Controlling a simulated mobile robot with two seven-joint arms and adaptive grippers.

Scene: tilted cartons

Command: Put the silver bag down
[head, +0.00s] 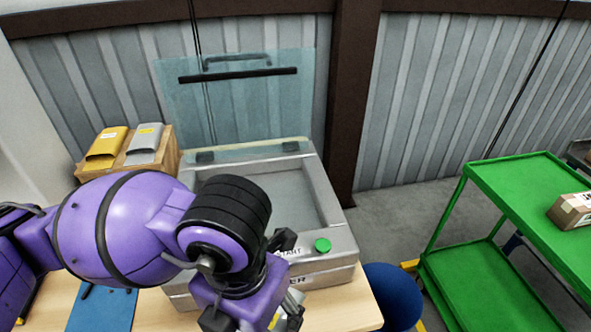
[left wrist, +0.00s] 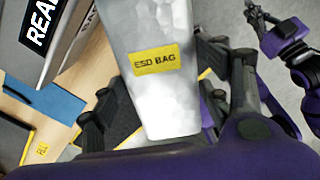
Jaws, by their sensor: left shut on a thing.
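The silver bag (left wrist: 160,95) shows in the left wrist view as a shiny grey pouch with a yellow "ESD BAG" label. My left gripper (left wrist: 158,105) is shut on it, with dark fingers on both sides. In the head view only a small part of the bag (head: 292,306) shows, by my purple left wrist over the table's front part. The wrist hides most of it. My right gripper (left wrist: 258,17) shows small at the top right of the left wrist view, apart from the bag. Its jaws are too small to judge.
A grey machine (head: 333,205) with a raised clear lid and green button stands on the wooden table (head: 350,305). Behind my arm, a yellow pouch (head: 106,145) and another silver pouch (head: 145,143) lean on a carton. A green cart (head: 510,190) stands right, a blue mat (head: 98,308) front left.

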